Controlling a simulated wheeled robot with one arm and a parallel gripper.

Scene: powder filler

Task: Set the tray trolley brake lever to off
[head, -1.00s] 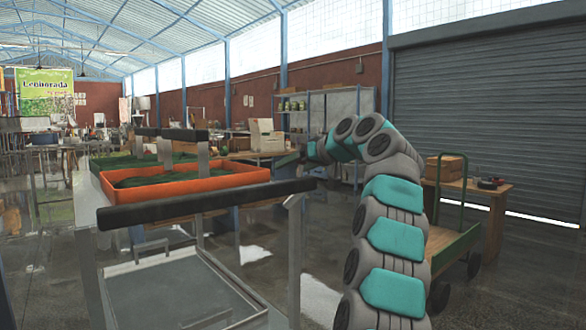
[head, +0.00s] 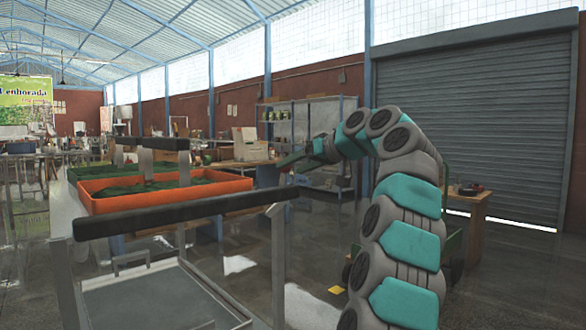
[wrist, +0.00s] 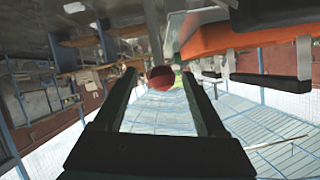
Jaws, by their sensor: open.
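The tray trolley (head: 165,292) stands in the left foreground of the head view. It has a grey metal frame, a flat tray shelf and a black push bar (head: 185,209). I cannot make out its brake lever for certain. My gripper (head: 291,160) is small in the head view, beyond the push bar and to its right. In the wrist view its two dark fingers (wrist: 160,80) are apart. A dark red round thing (wrist: 161,78) shows between the fingertips; I cannot tell what it is, how far away it is, or whether it touches them.
An orange tray (head: 165,195) and a green tray (head: 100,170) stand behind the trolley. A wooden table (head: 476,215) is at the right, by the grey shutter (head: 470,120). Shelving (head: 310,120) is at the back.

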